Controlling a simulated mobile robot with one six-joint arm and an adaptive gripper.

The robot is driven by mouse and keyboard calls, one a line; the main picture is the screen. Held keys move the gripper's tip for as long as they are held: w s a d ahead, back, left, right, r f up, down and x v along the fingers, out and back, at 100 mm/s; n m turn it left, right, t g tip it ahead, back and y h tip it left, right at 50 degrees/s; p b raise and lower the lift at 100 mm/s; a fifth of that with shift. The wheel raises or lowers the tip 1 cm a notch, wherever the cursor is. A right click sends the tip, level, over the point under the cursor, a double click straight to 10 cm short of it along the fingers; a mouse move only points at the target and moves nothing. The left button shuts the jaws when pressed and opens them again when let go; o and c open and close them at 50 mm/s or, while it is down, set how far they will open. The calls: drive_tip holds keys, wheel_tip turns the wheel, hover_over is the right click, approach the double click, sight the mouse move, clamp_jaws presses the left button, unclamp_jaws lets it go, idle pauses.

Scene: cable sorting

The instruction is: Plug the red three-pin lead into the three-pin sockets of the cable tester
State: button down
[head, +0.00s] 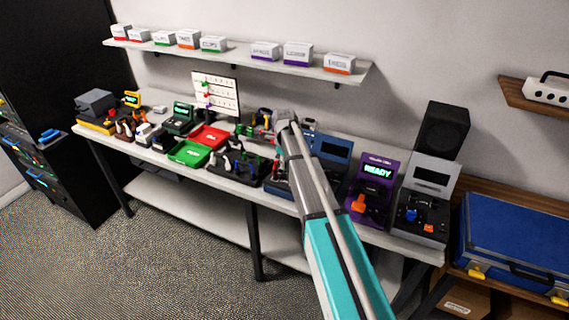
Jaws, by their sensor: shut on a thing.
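My arm reaches over the bench from the lower right, and my gripper (247,131) points left above the middle of the bench. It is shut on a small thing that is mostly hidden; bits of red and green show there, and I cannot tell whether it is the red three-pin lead. I cannot pick out the cable tester for sure. Candidates are a purple device (377,168) with a lit READY screen and an orange part on its front, a blue device (334,147) partly behind my arm, and a grey device (432,180) at the right end.
A red tray (209,136), a green tray (189,153) and a dark rack (237,165) of leads lie left of my arm. Smaller green and yellow devices stand further left. A shelf (225,54) with labelled boxes hangs above. A blue case (515,240) stands at right.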

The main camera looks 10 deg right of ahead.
drive_tip(key=shift+f+b, duration=0.9)
drive_tip(key=shift+f, duration=0.05)
idle(1.6)
drive_tip(key=c, duration=0.5)
unclamp_jaws()
drive_tip(key=o, duration=0.5)
drive_tip(key=shift+r, duration=0.15)
drive_tip(key=shift+r+p, duration=3.9)
drive_tip(key=shift+p, duration=0.15)
